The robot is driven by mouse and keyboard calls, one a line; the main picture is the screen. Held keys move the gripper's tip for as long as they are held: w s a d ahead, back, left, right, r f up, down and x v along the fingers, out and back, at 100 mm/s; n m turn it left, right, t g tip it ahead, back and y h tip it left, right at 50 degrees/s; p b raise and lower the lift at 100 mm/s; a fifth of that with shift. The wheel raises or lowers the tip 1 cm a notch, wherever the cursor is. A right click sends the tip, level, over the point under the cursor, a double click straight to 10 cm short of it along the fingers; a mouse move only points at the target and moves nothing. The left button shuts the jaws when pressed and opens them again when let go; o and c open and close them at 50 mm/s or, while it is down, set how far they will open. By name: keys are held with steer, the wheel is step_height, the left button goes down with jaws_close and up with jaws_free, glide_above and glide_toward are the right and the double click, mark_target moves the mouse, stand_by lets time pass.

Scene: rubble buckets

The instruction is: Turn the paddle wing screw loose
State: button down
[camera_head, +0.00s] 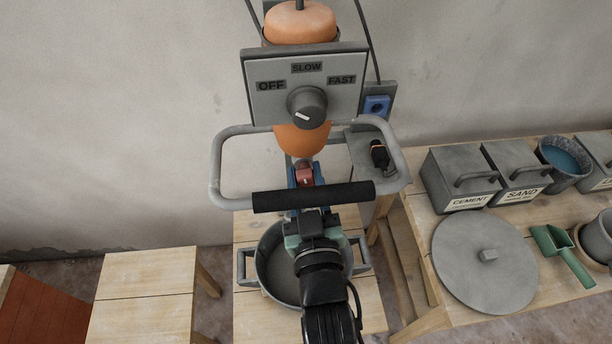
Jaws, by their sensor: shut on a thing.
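The mixer has an orange motor body (302,138) and a grey control box (270,103) marked OFF, SLOW and FAST, with a dark knob (307,106). Below the motor, a small red part (305,177), seemingly the paddle wing screw, shows just beyond the black handle grip (335,193). My gripper (305,174) reaches up behind the grip, its blue fingers on both sides of the red part and shut on it. The handle hides part of the fingers. The paddle itself is not clearly visible.
A grey bucket (247,268) stands on a wooden stand below my arm. A right-hand table holds cement (455,181) and sand (516,172) boxes, a water bucket (565,158), a round lid (484,275) and a green scoop (560,250). A bare wooden bench (145,290) stands left.

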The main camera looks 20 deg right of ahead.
stand_by(0.3)
steer(key=c, duration=0.6)
jaws_free()
steer(key=shift+s, duration=0.1)
steer(key=b+v, duration=0.4)
steer(key=v, duration=0.8)
steer(key=shift+s, duration=0.4)
steer(key=shift+a, duration=0.15)
